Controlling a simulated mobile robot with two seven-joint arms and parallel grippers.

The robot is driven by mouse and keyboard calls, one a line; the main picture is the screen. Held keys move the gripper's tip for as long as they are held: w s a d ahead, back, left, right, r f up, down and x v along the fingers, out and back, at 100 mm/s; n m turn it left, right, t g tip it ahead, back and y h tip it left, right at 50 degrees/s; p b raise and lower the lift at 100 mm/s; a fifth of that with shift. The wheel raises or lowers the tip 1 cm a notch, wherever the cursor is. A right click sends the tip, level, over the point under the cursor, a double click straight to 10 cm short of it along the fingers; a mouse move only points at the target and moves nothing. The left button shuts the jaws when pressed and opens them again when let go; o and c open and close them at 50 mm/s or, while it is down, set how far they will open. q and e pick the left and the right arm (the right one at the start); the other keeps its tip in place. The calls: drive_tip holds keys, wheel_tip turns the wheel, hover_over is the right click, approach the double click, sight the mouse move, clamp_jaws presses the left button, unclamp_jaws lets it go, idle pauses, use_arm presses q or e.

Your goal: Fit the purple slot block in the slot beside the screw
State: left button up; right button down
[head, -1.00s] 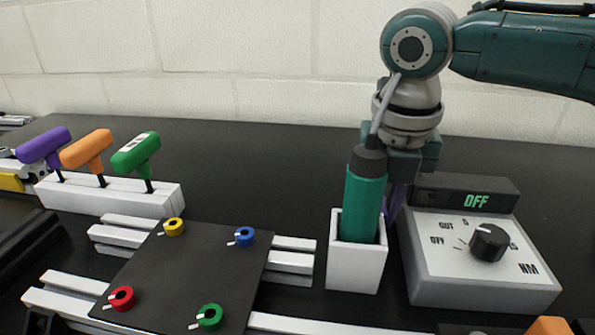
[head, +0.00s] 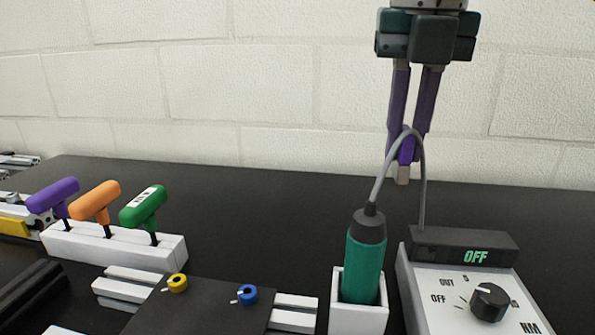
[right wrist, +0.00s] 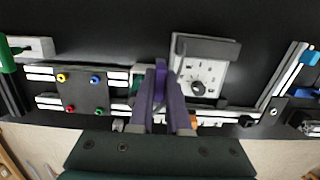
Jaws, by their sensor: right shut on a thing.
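My right gripper (head: 406,148) hangs in the air above the back of the table, fingers pointing down. Its purple fingers are shut on a small purple slot block (head: 406,155), which has a pale piece at its lower end. A grey cable passes in front and hides part of the block. In the right wrist view the block (right wrist: 160,68) shows between the fingertips. Light extrusion rails (right wrist: 265,105) form the frame in that view. I cannot make out the slot beside the screw. My left gripper is not in view.
A green screwdriver (head: 364,265) stands in a white holder (head: 358,320), its cable looping up near my gripper. A control box (head: 460,300) reads OFF. A dark plate (head: 205,310) with coloured knobs and a rack of T-handles (head: 115,245) are left. The table behind is clear.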

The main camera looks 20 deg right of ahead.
wheel_tip(320, 180, up, 2)
drive_tip(key=shift+r, duration=0.1)
drive_tip(key=shift+s+a+r+m+p, duration=0.1)
drive_tip(key=shift+a+r+m+p, duration=0.3)
drive_tip(key=shift+m, duration=0.4)
drive_tip(key=s+a+r+m+g+p, duration=0.1)
drive_tip(key=s+a+r+m+p, duration=0.3)
drive_tip(key=m, duration=1)
drive_tip(key=s+a+r+m+g+p, duration=0.25)
drive_tip(key=r+m+p, duration=0.3)
drive_tip(key=m, duration=0.85)
drive_tip(key=s+r+p, duration=0.3)
drive_tip(key=r+p, duration=1.4)
drive_tip(key=p, duration=0.1)
drive_tip(key=s+r+p, duration=0.3)
drive_tip(key=r+p, duration=1.5)
drive_tip(key=shift+a+r+t+y+p, duration=0.15)
drive_tip(key=shift+r+t+y+p, duration=0.2)
drive_tip(key=shift+t+y, duration=0.1)
